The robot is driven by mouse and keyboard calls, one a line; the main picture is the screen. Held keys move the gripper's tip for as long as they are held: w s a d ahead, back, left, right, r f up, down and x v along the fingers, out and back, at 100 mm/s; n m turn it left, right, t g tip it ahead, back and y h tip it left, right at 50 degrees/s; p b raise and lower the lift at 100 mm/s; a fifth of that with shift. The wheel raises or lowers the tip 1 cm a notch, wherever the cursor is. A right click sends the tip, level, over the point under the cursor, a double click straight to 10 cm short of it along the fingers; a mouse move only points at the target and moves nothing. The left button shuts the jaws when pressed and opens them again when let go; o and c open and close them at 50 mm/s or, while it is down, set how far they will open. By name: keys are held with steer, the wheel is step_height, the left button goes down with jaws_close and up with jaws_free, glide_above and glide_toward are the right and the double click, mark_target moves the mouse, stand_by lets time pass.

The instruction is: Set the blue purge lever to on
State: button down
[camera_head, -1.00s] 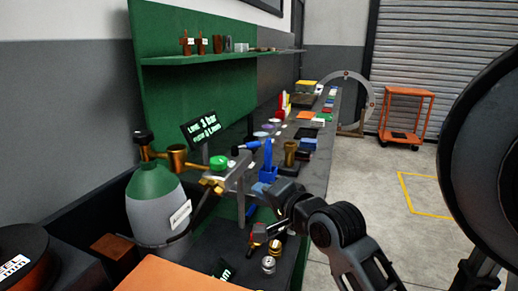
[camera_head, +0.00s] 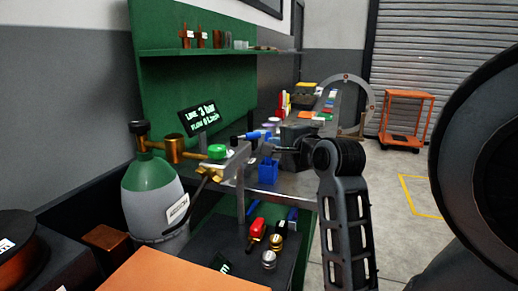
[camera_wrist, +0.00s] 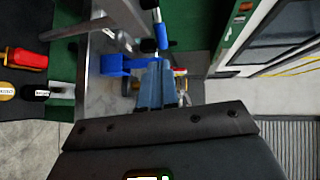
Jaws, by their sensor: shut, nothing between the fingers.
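A blue lever handle (camera_head: 252,135) on a thin metal rod lies roughly level in the head view, right of the green-topped valve. I take it for the purge lever; its on/off marks cannot be read. In the wrist view the blue handle (camera_wrist: 162,36) stands just beyond my fingertips. My gripper (camera_head: 277,150) is shut and empty, at the right of the lever, above the bench. Its fingers also show in the wrist view (camera_wrist: 157,75). Whether they touch the handle cannot be told.
A blue block (camera_head: 268,172) sits at the bench edge below my gripper. A green-shouldered gas bottle (camera_head: 155,195) and brass regulator (camera_head: 174,148) stand at left. A red-handled fitting (camera_head: 257,228) lies below. The display (camera_head: 198,117) reads line 3 bar, flow 0.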

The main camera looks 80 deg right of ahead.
mark_target(256, 133)
steer(key=b+x, duration=0.2)
steer(key=x, duration=0.8)
steer(key=shift+w+d+b, duration=0.2)
steer(key=shift+d+b, duration=0.05)
steer(key=shift+b, duration=0.1)
steer(key=shift+d+r+n+t+y+p, duration=0.15)
steer(key=shift+d+n+t+y+p, duration=0.4)
steer(key=shift+n+t+y+p, duration=0.35)
steer(key=shift+w+d+n+t+y+p, duration=0.2)
steer(key=shift+d+n+t+y+p, duration=0.6)
steer(key=shift+n+y+p, duration=0.3)
steer(key=n+y, duration=0.1)
steer(key=w+d+n+t+y+p, duration=0.1)
steer(key=y, duration=0.1)
steer(key=n+t+y+p, duration=0.1)
steer(key=shift+w+d+y, duration=0.2)
steer(key=shift+d+y, duration=0.1)
steer(key=shift+d, duration=0.05)
steer(key=shift+w+d+n+p, duration=0.2)
steer(key=shift+w+n+p, duration=0.1)
steer(key=shift+n+p, duration=0.1)
steer(key=shift+w+d, duration=0.1)
steer(key=shift+w, duration=0.05)
